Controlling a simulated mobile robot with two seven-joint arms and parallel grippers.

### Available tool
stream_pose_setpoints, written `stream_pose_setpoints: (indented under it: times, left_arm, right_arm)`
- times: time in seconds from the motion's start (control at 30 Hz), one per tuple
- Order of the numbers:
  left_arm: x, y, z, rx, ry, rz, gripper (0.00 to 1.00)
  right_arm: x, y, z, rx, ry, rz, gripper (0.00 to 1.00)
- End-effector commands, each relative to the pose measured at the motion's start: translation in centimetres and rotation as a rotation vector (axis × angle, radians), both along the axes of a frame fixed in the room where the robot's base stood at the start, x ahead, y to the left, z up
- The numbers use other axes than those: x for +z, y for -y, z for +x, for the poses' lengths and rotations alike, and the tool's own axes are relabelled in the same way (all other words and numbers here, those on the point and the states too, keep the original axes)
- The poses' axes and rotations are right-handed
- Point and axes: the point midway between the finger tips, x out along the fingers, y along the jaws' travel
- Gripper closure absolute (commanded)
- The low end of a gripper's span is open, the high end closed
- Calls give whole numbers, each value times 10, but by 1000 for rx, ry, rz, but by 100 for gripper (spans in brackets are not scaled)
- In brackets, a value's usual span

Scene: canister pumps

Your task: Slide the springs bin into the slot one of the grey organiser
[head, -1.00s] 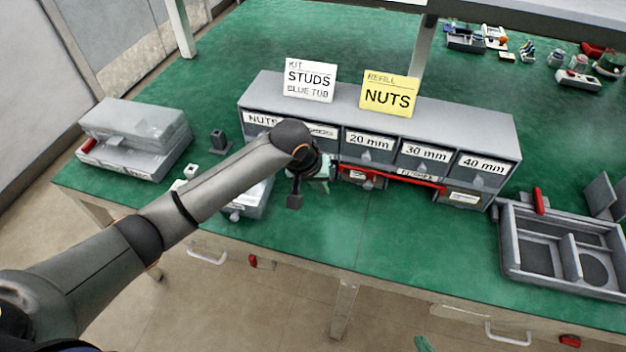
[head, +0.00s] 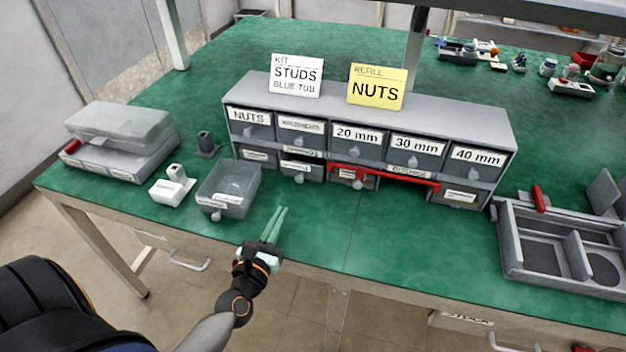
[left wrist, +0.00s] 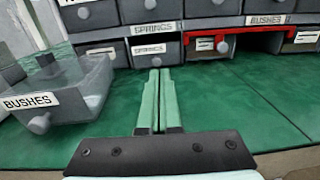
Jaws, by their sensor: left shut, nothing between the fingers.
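The grey organiser (head: 470,128) stands at the middle of the green bench. The springs bin (head: 302,169) sits in its lower row, second from the left, below a springs strip. My left gripper (head: 278,211) is over the bench's front edge, in front of the organiser and clear of the bin. Its pale green fingers (left wrist: 159,75) are together and empty, pointing towards the springs bin. My right gripper is out of view.
The bushes bin (head: 228,190) stands on the bench left of my gripper. A white block (head: 172,188) is beside it. A red frame (head: 385,176) edges an open lower slot. A grey divided tray (head: 535,240) lies at the right. Bench front right of my gripper is clear.

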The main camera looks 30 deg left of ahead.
Motion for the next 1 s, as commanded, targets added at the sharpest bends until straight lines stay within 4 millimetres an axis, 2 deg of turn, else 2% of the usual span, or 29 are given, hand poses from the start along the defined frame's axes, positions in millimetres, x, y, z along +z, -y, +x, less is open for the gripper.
stream_pose_setpoints:
  times: [0.17, 0.37, 0.7, 0.8, 1.0]
  left_arm:
    - [2, -4, 15, 5, 4, -4, 100]
    - [3, -11, 51, 3, 5, -2, 100]
    - [1, -23, 110, 1, 2, 0, 100]
    - [1, -25, 122, 0, 1, 0, 100]
    - [0, -27, 135, 1, 0, 0, 100]
  right_arm:
    - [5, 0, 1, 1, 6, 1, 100]
    - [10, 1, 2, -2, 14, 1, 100]
    - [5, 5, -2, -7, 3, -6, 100]
    - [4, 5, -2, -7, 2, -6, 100]
    - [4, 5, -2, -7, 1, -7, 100]
